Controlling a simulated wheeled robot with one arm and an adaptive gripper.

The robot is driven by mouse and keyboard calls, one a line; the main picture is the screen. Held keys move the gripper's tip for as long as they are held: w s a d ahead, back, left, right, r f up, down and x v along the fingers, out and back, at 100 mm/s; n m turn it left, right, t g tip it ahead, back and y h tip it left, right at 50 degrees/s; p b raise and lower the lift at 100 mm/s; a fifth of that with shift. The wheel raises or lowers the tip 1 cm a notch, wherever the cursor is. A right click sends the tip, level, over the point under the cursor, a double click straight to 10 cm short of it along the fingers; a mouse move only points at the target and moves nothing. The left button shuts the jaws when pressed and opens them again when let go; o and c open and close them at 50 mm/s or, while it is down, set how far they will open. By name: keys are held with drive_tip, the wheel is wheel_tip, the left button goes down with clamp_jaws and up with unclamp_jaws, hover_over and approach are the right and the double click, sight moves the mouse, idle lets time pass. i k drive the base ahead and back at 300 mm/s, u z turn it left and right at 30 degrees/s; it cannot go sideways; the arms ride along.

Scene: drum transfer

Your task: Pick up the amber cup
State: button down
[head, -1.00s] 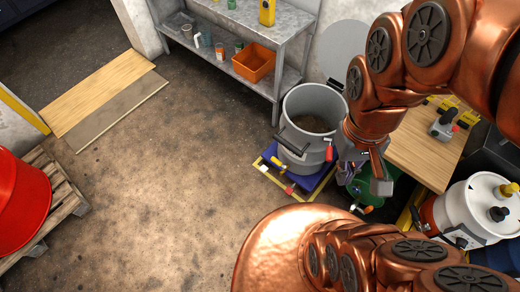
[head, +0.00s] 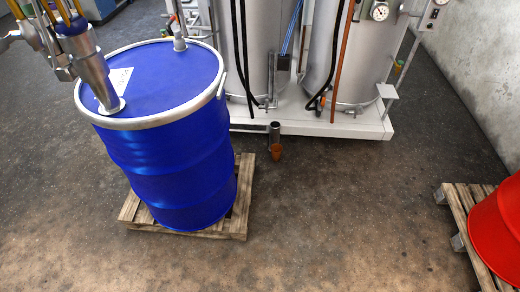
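A small amber cup (head: 276,152) stands at the front edge of the white machine base, just below the end of a short grey pipe (head: 274,131). It looks upright; whether it rests on the floor or hangs from the pipe I cannot tell. It is to the right of the large blue drum (head: 165,170). My gripper and arm are not in this view.
The blue drum stands on a wooden pallet (head: 240,215), with a metal nozzle (head: 90,65) on its lid. Tall grey tanks (head: 345,60) stand on a white base (head: 340,128) behind. A red drum (head: 503,230) on a pallet is at right. Floor between is clear.

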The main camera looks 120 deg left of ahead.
sight(276, 148)
drive_tip(key=u, duration=2.95)
drive_tip(key=i, duration=3.5)
drive_tip(key=u, duration=2.25)
